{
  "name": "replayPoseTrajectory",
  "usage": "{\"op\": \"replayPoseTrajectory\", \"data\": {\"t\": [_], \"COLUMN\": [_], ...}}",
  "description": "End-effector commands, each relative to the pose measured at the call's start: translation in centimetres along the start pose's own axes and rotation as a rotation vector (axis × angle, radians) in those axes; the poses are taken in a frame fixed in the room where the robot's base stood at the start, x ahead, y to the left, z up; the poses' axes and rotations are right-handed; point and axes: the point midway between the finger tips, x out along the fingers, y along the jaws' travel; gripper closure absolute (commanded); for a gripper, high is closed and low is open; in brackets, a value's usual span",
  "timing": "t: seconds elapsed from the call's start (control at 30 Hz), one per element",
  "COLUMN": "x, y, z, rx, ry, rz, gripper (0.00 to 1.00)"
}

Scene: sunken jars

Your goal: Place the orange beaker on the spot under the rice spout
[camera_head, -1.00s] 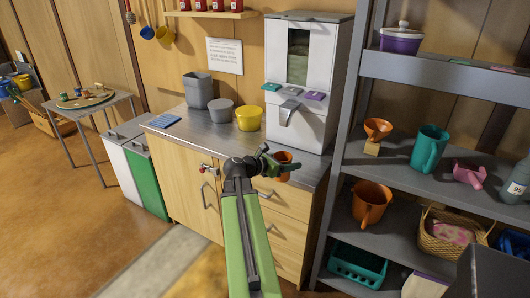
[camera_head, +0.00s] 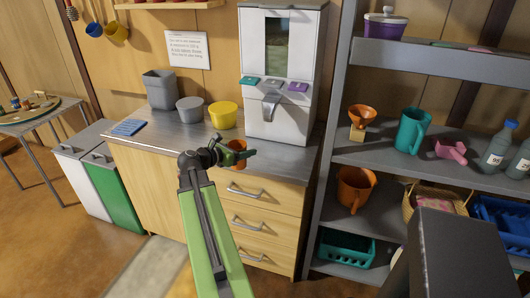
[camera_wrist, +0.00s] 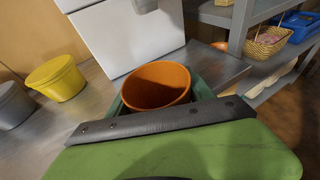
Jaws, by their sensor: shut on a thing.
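The orange beaker (camera_wrist: 157,86) is held in my gripper (camera_wrist: 155,100), seen from above with its open top showing and its inside looking empty. In the head view the beaker (camera_head: 238,146) shows as a small orange part behind my gripper (camera_head: 232,153), near the counter's front edge. The white rice dispenser (camera_head: 280,75) stands on the counter, with its grey spout (camera_head: 271,103) on the front, behind and to the right of the beaker. The spot under the spout cannot be made out. Whether the beaker touches the counter is hard to tell.
A yellow tub (camera_head: 226,115), a grey tub (camera_head: 190,109) and a tall grey bin (camera_head: 160,88) stand on the metal counter (camera_head: 165,135) left of the dispenser. The shelf unit (camera_head: 380,158) on the right holds an orange jug (camera_head: 355,187) and a teal jug (camera_head: 411,130).

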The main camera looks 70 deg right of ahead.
Motion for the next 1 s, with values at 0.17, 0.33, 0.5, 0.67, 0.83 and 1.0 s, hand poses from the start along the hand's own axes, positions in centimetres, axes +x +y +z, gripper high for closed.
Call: {"op": "replayPoseTrajectory", "data": {"t": [0.17,0.33,0.5,0.67,0.83,1.0], "x": [1.5,6.3,11.3,14.9,16.2,16.4], "y": [0.5,0.9,1.1,1.2,1.1,1.1], "z": [0.5,2.0,3.5,4.6,5.0,4.0], "rx": [-0.001,-0.003,-0.003,-0.005,-0.005,-0.005], "ry": [0.000,0.000,0.000,0.000,0.000,0.000], "rz": [0.005,0.009,0.013,0.014,0.017,0.018], "gripper": [0.85,0.85,0.85,0.85,0.85,0.85]}}
